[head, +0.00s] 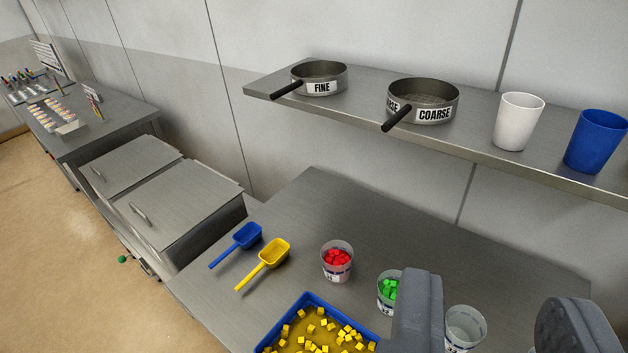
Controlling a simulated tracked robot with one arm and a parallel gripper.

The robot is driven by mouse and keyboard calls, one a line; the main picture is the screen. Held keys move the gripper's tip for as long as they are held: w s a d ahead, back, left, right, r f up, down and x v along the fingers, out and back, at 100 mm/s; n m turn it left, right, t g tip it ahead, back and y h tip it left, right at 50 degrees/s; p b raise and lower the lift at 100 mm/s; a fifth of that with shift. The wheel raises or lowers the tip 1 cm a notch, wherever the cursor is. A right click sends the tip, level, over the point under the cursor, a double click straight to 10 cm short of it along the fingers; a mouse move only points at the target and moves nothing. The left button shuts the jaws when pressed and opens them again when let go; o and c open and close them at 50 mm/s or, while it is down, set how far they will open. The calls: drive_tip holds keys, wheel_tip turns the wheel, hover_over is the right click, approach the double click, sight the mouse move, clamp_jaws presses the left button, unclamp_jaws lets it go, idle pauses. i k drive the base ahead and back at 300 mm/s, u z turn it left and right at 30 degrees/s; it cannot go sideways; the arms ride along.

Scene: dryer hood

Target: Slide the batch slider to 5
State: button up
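I cannot make out a batch slider or any number scale in this view. My gripper (492,305) shows at the bottom right as two grey fingers set wide apart, with nothing held between them. It is in front of the near steel table (330,215), and its left finger hides part of the blue tray and the cup with green cubes. A small green knob (122,259) shows low at the left, by the front of the steel lidded cabinets (165,205); what it belongs to is too small to tell.
A wall shelf (470,150) holds the FINE sieve (320,78), COARSE sieve (424,100), white cup (518,121) and blue cup (597,140). Scoops, cups of cubes and a blue tray (300,305) occupy the near table. A farther table (110,120) stands left; floor (50,260) is clear.

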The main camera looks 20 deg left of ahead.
sight(122, 259)
drive_tip(key=u, duration=1.65)
